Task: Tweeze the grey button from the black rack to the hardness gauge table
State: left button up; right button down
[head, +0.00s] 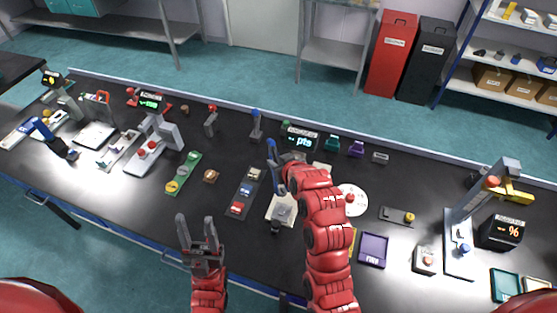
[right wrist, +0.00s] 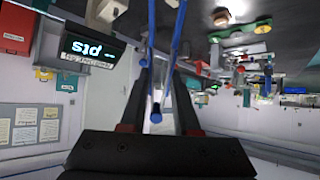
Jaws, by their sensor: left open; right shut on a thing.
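The black rack (head: 246,185) lies mid-table with small buttons in a row. A pale one at its far end, apparently the grey button (head: 254,174), sits there; a red one (head: 236,209) is at the near end. My right gripper (head: 277,178) is shut on blue tweezers (head: 271,155), just right of the rack. The tweezers' two blue arms (right wrist: 177,40) fill the right wrist view; their tips are not clear. The hardness gauge's "pts" display (head: 301,139) stands behind my right arm, which hides much of the gauge. My left gripper (head: 199,240) is open and empty at the table's front.
A green strip with yellow discs (head: 183,173) and a small brown piece (head: 211,176) lie left of the rack. A white disc (head: 352,199) and a purple tray (head: 373,250) lie right of my right arm. A tall instrument (head: 462,245) stands far right.

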notch_tip(320, 180, down, 9)
jog(key=b, duration=0.1)
dwell(1.1)
jog(key=shift+r, duration=0.15)
jog(key=c, duration=1.1)
grip_release()
jog(key=shift+o, duration=0.2)
notch_tip(320, 180, up, 10)
jog(key=p, duration=0.1)
